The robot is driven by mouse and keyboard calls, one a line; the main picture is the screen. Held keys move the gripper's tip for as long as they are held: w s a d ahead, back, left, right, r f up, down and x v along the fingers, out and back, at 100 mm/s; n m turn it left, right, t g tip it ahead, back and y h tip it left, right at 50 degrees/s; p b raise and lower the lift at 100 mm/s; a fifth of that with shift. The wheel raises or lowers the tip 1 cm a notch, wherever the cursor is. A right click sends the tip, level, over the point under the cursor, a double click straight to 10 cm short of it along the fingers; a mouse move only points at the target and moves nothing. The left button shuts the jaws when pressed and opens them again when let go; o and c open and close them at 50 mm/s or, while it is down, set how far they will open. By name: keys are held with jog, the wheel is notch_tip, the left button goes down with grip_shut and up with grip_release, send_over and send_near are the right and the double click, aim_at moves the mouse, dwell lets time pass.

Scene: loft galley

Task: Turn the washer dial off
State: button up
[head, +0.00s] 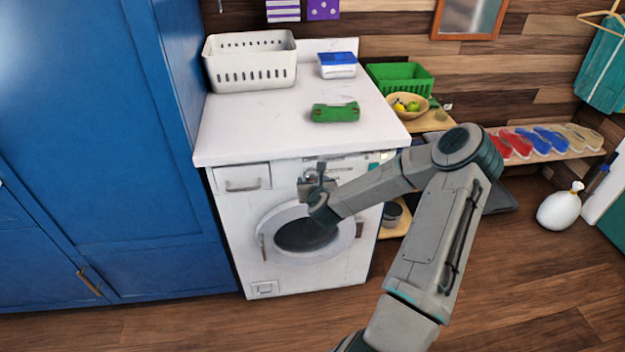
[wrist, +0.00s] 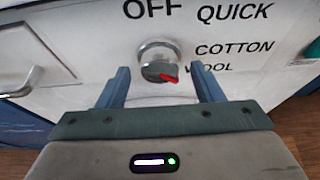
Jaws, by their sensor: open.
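The washer (head: 233,218) is a white front-loader with a round door under a white top. Its dial (wrist: 158,56) is a silver knob with a red pointer, seen in the wrist view. The pointer aims right and slightly down, near the WOOL label; OFF is printed above the knob, QUICK and COTTON to the upper right. My gripper (wrist: 159,74) is open, its two blue-grey fingers on either side of the knob's lower part, apart from it. In the head view my gripper (head: 318,172) is at the washer's upper front and hides the dial.
A detergent drawer (head: 242,179) is left of the gripper. A blue cabinet (head: 80,150) borders the washer on the left. A white basket (head: 250,72), a blue-lidded box (head: 338,66) and a green object (head: 335,112) sit on top. The floor in front is clear.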

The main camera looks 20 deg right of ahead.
jog(key=shift+w+d+f, duration=0.2)
jog(key=shift+w+f, duration=0.05)
jog(key=shift+w, duration=0.35)
jog(key=c, duration=1)
jog(key=shift+o, duration=0.2)
